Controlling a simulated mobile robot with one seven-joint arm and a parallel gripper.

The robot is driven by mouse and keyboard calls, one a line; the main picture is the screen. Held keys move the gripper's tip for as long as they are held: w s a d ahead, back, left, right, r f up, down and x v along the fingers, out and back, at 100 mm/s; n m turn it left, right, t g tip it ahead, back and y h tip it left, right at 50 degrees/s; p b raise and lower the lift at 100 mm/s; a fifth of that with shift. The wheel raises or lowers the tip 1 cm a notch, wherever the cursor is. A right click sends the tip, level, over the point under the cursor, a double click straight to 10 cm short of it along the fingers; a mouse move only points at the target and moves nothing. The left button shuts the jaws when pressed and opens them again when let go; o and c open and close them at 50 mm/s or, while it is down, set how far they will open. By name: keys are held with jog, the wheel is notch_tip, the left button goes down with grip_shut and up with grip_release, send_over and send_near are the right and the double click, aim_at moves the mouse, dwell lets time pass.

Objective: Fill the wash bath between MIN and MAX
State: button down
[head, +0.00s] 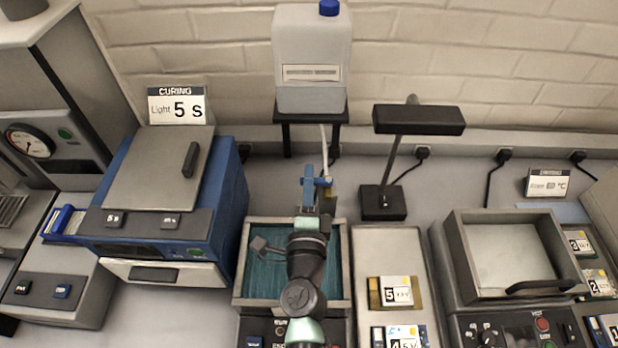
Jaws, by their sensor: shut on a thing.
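The wash bath (240,262) is a grey open box at the centre, with dark teal inside. My arm crosses over it and hides its middle; no MIN or MAX marks can be made out. A pale canister (312,50) with a blue cap stands on a black stand behind the bath. A hose runs down from it to a tap (326,191) with a blue lever (322,181) at the bath's back edge. My gripper (310,190) is at the tap and seems shut on the blue lever. Its fingertips are small and partly hidden, and any flow is hidden.
A blue curing box (225,200) stands left of the bath. A tray with numbered cards (395,293) is to the right, with a black lamp (418,120) behind it. A lidded grey unit (510,260) stands further right.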

jog(key=c, duration=0.9)
grip_release()
jog(key=s+b, duration=0.2)
jog(key=s, duration=1.1)
jog(key=shift+a, duration=0.1)
